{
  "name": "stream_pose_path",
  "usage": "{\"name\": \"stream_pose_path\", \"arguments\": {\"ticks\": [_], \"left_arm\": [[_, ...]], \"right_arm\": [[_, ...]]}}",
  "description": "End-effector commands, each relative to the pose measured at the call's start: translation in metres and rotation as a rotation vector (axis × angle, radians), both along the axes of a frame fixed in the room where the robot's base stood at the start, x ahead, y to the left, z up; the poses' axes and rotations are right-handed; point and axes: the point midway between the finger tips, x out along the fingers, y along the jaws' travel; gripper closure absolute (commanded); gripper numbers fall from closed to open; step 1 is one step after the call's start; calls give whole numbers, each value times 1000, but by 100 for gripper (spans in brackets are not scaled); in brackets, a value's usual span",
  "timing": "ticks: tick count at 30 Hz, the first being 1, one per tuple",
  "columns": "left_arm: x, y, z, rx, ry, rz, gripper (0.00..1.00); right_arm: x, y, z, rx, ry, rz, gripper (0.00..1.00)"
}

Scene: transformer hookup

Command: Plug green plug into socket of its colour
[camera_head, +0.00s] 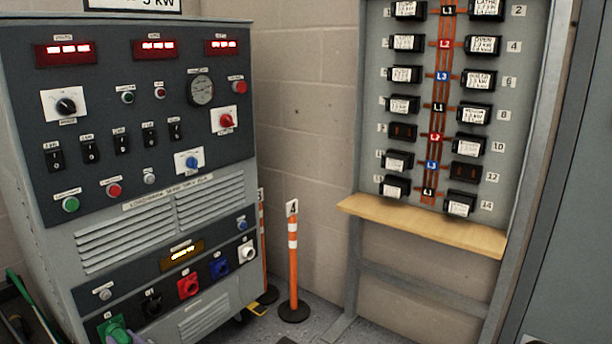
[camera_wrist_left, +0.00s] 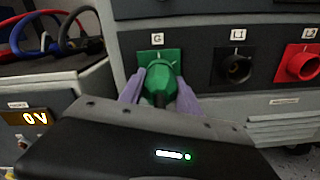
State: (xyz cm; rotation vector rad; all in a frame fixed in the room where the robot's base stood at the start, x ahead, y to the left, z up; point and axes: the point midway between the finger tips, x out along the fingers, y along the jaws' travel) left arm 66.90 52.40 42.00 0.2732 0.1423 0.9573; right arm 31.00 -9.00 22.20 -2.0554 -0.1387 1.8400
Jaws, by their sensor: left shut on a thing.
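The green plug (camera_wrist_left: 158,82) is in the left wrist view, between the two purple fingers of my left gripper (camera_wrist_left: 158,90), which is shut on it. The plug points at the green socket plate (camera_wrist_left: 144,57) marked G on the cabinet's lower panel and covers its opening. I cannot tell how deep it sits. In the head view the green plug (camera_head: 117,331) shows at the bottom left, against the green socket plate (camera_head: 104,326), with a bit of my left gripper (camera_head: 136,338) below it. My right gripper is not in view.
Right of the green socket are the black L1 (camera_wrist_left: 234,68), red L2 (camera_wrist_left: 300,64) and, in the head view, blue (camera_head: 220,267) and white (camera_head: 247,252) sockets. Coiled cables (camera_wrist_left: 50,35) lie at left. An orange post (camera_head: 292,265) stands beside the cabinet (camera_head: 150,235).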

Motion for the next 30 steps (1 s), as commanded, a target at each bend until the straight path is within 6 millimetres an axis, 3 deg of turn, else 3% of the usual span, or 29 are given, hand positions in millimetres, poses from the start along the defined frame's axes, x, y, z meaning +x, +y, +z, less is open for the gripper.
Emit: {"name": "stream_pose_path", "arguments": {"ticks": [6,17,25,30], "left_arm": [[0,-1,1,178,255,-2,100],[0,0,0,201,291,-1,100],[0,-1,1,421,605,-3,100],[0,-1,0,462,667,0,100]], "right_arm": [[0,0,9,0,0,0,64],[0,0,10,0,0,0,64],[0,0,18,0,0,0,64],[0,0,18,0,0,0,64]]}}
